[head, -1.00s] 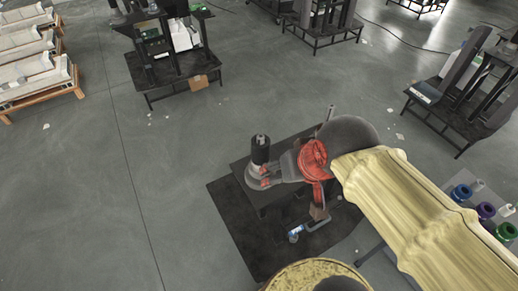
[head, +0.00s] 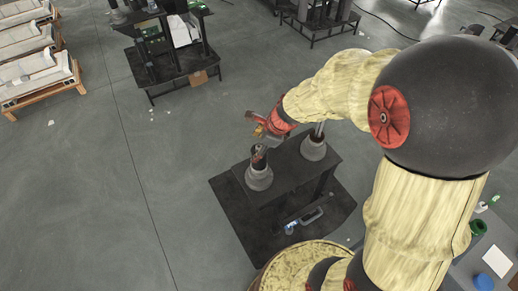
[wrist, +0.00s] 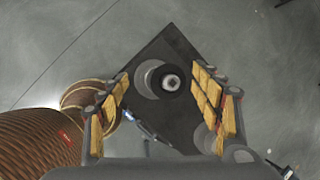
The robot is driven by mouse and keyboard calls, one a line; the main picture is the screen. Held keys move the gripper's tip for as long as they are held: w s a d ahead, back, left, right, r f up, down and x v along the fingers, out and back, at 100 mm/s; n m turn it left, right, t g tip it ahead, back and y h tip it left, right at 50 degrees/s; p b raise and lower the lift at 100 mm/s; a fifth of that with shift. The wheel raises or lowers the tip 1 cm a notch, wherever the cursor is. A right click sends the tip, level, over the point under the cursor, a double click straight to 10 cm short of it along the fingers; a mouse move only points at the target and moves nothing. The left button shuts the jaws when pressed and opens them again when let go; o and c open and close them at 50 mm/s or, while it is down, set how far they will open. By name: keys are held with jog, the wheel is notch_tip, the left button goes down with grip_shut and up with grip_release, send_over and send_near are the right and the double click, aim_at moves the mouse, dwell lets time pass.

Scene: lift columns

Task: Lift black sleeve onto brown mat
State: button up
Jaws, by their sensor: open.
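The black sleeve (head: 259,157) is a short dark cylinder standing upright on a grey conical base at the left end of a dark stand. It shows from above in the wrist view (wrist: 171,83), between my fingers and a little right of centre. My gripper (head: 258,135) is open and empty, just above the sleeve in the head view. Its yellow-padded fingers (wrist: 160,78) are on both sides of the sleeve in the wrist view; whether they reach down to it I cannot tell. No clearly brown mat can be made out.
The dark stand (head: 282,178) also carries a second cone with a thin rod (head: 315,145). A side table with a green piece (head: 478,228) is at the lower right.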

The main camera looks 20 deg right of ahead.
jog(key=f+m, duration=0.1)
jog(key=w+d+f+m+p, duration=0.1)
jog(key=m, duration=0.1)
jog(key=d+f+m+p, duration=0.1)
jog(key=f+m, duration=0.1)
jog(key=shift+w+g, duration=0.3)
jog(key=shift+w, duration=0.1)
jog(key=x, duration=0.2)
jog(key=b+x, duration=0.1)
jog(key=x, duration=0.1)
jog(key=b+x, duration=0.1)
jog(key=x, duration=0.2)
jog(key=shift+s+d, duration=0.15)
jog(key=shift+s, duration=0.15)
jog(key=shift+w+f+b, duration=0.25)
jog(key=shift+f+b, duration=0.05)
jog(key=shift+f, duration=0.2)
jog(key=shift+c, duration=0.9)
jog(key=c, duration=1.1)
jog(key=shift+r, duration=0.15)
jog(key=shift+c, duration=0.6)
jog(key=shift+r, duration=0.2)
notch_tip(320, 180, up, 18)
jog(key=p, duration=0.6)
